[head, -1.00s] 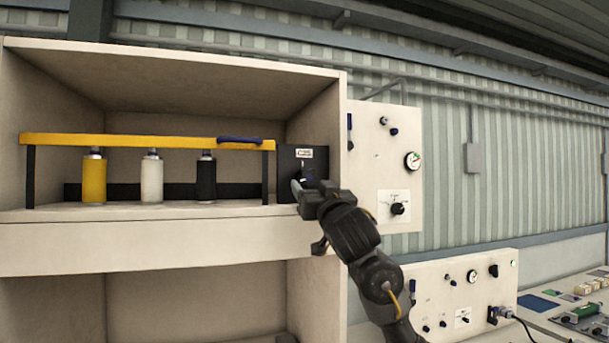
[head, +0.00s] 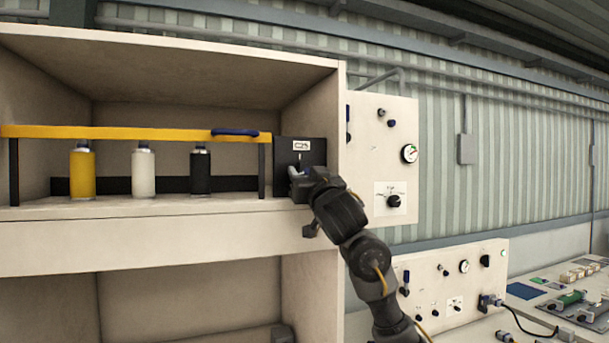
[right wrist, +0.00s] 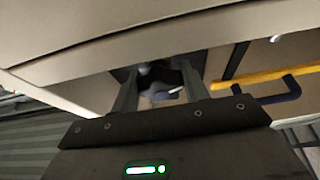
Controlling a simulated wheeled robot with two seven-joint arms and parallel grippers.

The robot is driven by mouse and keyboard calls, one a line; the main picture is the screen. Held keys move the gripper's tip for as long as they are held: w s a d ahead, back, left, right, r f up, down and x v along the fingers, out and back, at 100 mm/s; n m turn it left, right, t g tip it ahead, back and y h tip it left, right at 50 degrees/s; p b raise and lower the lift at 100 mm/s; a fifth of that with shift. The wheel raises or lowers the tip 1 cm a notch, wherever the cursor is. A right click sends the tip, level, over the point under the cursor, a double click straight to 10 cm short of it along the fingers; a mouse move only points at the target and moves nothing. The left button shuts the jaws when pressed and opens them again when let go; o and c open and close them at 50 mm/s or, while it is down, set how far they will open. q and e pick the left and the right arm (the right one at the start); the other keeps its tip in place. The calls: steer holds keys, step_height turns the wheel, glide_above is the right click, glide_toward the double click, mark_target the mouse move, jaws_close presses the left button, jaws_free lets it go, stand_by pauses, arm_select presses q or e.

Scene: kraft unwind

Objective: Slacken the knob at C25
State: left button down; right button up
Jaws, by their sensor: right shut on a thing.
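A black box (head: 286,152) stands at the right end of the shelf. It bears a white label (head: 301,145), whose small print looks like C25 but is hard to read. My right gripper (head: 297,176) is at the front of this box, just below the label, and covers most of the knob there. In the right wrist view the two fingers (right wrist: 160,92) stand on either side of the knob (right wrist: 164,95), which shows pale with a bluish part. The gripper is shut on it. The knob's exact setting is hidden. My left gripper is not in view.
A yellow bar (head: 130,133) with a blue handle (head: 235,132) spans the shelf above yellow (head: 82,174), white (head: 143,172) and black (head: 200,172) bottles. The cabinet's side wall (head: 330,125) is close to my right gripper. A panel (head: 375,150) with a gauge and a dial is to the right.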

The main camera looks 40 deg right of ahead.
steer(key=shift+r+n+y+p, duration=0.2)
steer(key=shift+n+y+p, duration=0.3)
steer(key=shift+p, duration=0.4)
steer(key=shift+f+n, duration=0.1)
steer(key=shift+n, duration=0.2)
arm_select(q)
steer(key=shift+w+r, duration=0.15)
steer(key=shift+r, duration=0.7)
arm_select(e)
steer(key=shift+f, duration=0.1)
steer(key=o, duration=1)
